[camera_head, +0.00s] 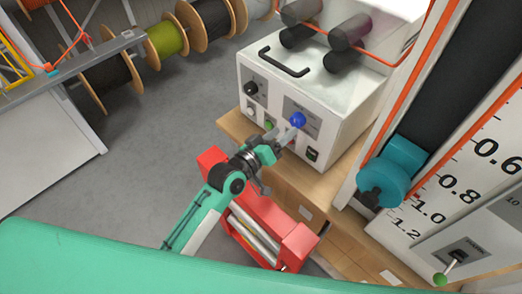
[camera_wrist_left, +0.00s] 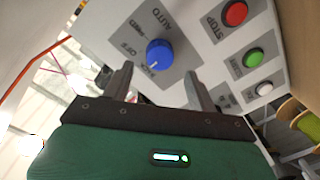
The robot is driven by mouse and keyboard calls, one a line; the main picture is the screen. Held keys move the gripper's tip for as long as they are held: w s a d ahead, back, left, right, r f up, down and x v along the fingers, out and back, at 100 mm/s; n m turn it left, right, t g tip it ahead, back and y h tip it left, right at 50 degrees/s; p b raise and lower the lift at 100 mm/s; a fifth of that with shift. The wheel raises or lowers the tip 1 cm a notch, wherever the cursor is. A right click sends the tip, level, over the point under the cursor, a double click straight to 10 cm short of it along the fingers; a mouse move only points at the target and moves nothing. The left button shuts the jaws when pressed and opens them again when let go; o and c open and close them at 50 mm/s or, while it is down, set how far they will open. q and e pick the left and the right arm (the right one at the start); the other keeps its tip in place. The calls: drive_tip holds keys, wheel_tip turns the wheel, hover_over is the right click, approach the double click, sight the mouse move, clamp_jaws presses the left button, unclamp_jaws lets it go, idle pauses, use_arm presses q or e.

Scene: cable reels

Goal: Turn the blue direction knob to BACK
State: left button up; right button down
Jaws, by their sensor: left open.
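The blue direction knob (camera_head: 298,119) sits on a grey label plate on the front of a white control box (camera_head: 345,135). My left gripper (camera_head: 289,134) is open and empty, close in front of the knob. In the left wrist view the knob (camera_wrist_left: 159,53) shows just beyond and between the two fingertips (camera_wrist_left: 158,78), with a gap around it. Print for AUTO and OFF shows around the knob. Small light marks lie at its lower left edge, and I cannot tell its exact setting. My right gripper is not in view.
A red stop button (camera_wrist_left: 235,13), a green button (camera_wrist_left: 254,57) and a white button (camera_wrist_left: 264,88) are beside the knob. The box stands on a wooden bench (camera_head: 237,126). Cable reels (camera_head: 166,38) stand at the back left. A teal clamp (camera_head: 390,170) is at the right.

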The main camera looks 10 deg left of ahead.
use_arm(q)
drive_tip(key=b+v, duration=0.1)
drive_tip(key=v, duration=0.8)
drive_tip(key=shift+b, duration=0.4)
drive_tip(key=shift+a, duration=0.1)
